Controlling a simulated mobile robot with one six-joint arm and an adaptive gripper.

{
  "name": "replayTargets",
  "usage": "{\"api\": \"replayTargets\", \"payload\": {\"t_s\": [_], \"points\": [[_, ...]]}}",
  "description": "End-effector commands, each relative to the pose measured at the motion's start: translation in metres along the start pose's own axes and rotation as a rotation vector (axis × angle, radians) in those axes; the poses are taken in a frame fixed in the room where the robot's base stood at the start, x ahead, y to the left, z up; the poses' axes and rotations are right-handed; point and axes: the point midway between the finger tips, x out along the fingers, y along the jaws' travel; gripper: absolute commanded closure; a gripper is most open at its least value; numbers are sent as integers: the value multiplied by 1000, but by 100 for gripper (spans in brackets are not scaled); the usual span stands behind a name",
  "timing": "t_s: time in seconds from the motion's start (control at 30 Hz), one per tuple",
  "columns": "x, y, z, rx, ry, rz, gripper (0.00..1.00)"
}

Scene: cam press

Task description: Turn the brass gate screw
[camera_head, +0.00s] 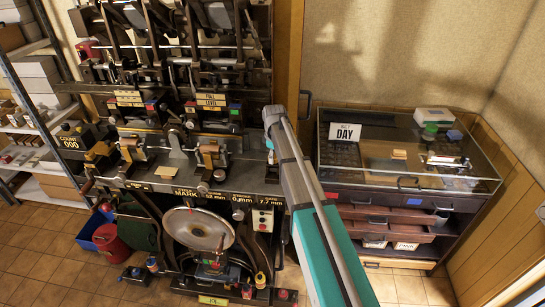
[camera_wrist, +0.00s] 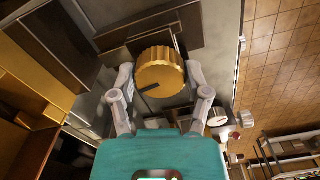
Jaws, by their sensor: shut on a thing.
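The brass gate screw (camera_wrist: 161,66) is a round knob with a ridged rim and a dark slot or pointer on its face. It shows in the wrist view, between the two grey fingers of my gripper (camera_wrist: 160,80). The fingers are shut on it, one at each side. In the head view my teal and grey arm reaches up to the right end of the press (camera_head: 160,170). There the screw and my fingertips cannot be made out.
Below the press bench are a large disc (camera_head: 198,229), a red bin (camera_head: 111,244) and a blue bin (camera_head: 85,232). Shelves (camera_head: 56,187) line the left. Tiled floor (camera_head: 40,265) is clear at front left.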

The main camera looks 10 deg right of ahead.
Motion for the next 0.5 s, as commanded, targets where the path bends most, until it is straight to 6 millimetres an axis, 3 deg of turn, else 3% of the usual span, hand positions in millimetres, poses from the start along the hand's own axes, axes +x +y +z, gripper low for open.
{"api": "replayTargets", "payload": {"t_s": [0.5], "points": [[0, 5, -2, -303, 3, 6, 86]]}}
